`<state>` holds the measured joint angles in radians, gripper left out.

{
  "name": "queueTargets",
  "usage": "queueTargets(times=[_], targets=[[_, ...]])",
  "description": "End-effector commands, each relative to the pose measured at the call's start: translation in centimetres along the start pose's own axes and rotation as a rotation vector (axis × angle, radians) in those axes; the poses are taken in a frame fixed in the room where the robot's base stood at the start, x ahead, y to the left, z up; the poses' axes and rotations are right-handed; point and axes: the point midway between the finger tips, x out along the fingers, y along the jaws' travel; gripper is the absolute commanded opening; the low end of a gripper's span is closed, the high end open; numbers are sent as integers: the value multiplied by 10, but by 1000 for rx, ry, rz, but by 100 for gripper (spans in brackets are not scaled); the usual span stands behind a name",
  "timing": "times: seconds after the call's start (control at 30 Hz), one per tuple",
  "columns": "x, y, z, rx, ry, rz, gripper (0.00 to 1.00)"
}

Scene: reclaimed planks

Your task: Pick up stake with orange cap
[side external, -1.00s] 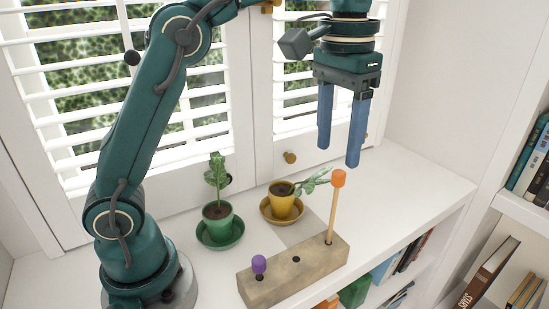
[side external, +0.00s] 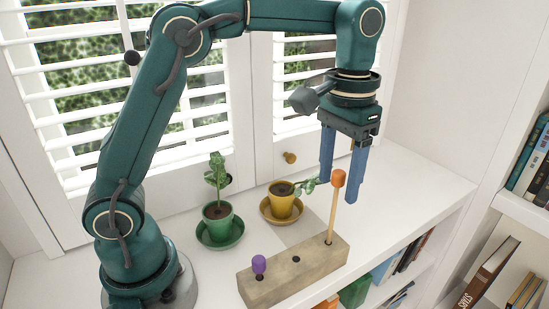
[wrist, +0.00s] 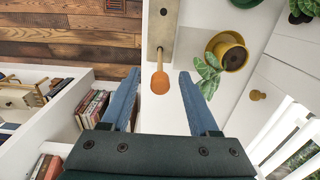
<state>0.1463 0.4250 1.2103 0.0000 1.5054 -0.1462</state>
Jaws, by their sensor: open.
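The stake with the orange cap (side external: 338,180) stands upright in the right hole of a stone-like block (side external: 290,272) on the white shelf top. In the wrist view my gripper (wrist: 159,76) holds nothing. A short purple-capped stake (side external: 259,264) sits in the left hole of the block. The middle hole is empty.
A green pot with a plant (side external: 218,214) and a yellow pot with a plant (side external: 283,201) stand on saucers behind the block. Shuttered windows stand behind, and books (side external: 385,268) fill the shelf below.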

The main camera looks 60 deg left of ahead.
Motion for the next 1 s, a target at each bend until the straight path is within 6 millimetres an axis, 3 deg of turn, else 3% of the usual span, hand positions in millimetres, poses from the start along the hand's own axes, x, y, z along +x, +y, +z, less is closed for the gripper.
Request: queueTargets(times=[0.4, 0.77, 0.93, 1.0], targets=[[42, 0, 1, -1, -3, 0, 61], [47, 0, 0, -1, 0, 0, 61], [47, 0, 0, -1, 0, 0, 0], [47, 0, 0, -1, 0, 0, 0]])
